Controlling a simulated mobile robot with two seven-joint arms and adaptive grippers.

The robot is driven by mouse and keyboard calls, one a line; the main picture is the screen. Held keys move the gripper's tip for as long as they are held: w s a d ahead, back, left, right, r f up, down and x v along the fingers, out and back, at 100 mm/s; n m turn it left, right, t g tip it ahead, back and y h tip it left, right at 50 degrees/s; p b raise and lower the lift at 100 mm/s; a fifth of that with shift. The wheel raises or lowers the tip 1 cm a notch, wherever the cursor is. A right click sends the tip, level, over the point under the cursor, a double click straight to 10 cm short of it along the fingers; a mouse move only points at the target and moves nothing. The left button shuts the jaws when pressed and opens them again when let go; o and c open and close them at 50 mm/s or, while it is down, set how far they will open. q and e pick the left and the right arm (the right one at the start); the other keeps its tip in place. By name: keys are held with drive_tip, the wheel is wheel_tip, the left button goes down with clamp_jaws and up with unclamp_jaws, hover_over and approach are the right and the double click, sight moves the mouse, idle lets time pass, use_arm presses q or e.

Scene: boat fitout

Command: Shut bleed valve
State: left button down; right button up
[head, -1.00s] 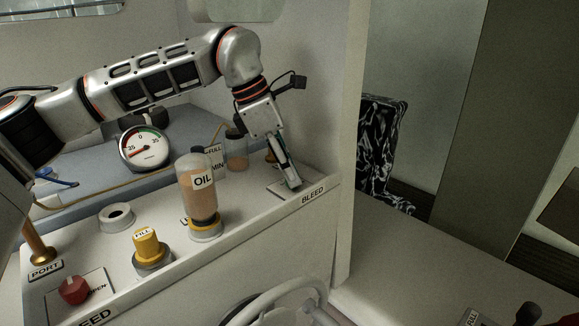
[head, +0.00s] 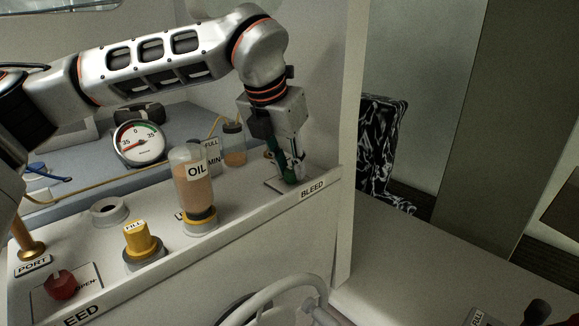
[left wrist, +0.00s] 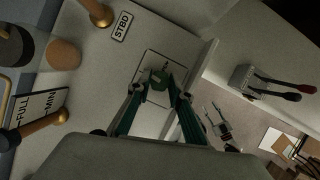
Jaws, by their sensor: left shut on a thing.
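The bleed valve at the far right end of the console sits on a square plate (head: 273,185) above a BLEED label (head: 312,188). In the left wrist view its knob (left wrist: 159,80) looks green and stands between my fingertips. My left gripper (head: 292,178) points down over the plate and is shut on this knob; the fingers hide most of it in the head view. The fingertips also show in the left wrist view (left wrist: 158,88). A small pronged shape at the lower right of the left wrist view may be my right gripper; its state is unclear.
A second valve with a red knob (head: 61,285) and OPEN label is at the near left. The OIL bottle (head: 193,180), yellow FILL cap (head: 141,240) and a gauge (head: 139,143) stand left of my gripper. A wheel (head: 285,298) is in front.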

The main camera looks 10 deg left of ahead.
use_arm(q)
drive_tip(key=shift+s+f+n, duration=0.1)
drive_tip(key=shift+f+n, duration=0.05)
drive_tip(key=shift+n, duration=0.55)
drive_tip(key=shift+y, duration=0.3)
drive_tip(key=c, duration=1.8)
unclamp_jaws()
drive_tip(key=shift+r, duration=0.55)
drive_tip(key=v, duration=1.1)
drive_tip(key=shift+s, duration=0.2)
